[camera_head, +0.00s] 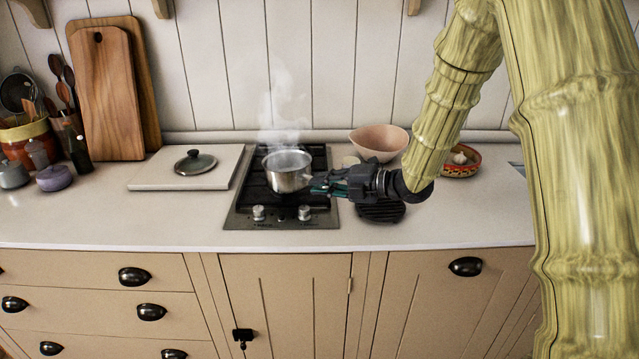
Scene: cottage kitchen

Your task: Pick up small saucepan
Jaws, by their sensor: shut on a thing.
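The small saucepan (287,178) is a shiny metal pot, upright over the black gas hob (245,213), with steam rising from it. My gripper (318,185) reaches in from the right and is shut on the saucepan at its right side, where the handle is mostly hidden by the jaws. Whether the pan's base touches the hob grate cannot be told from this view.
A dark lid (195,162) lies on a pale board (150,180) left of the hob. A pink bowl (379,142), a patterned dish (461,161) and a black trivet (381,211) are to the right. Wooden boards (105,95) lean at the back left. The front counter strip is clear.

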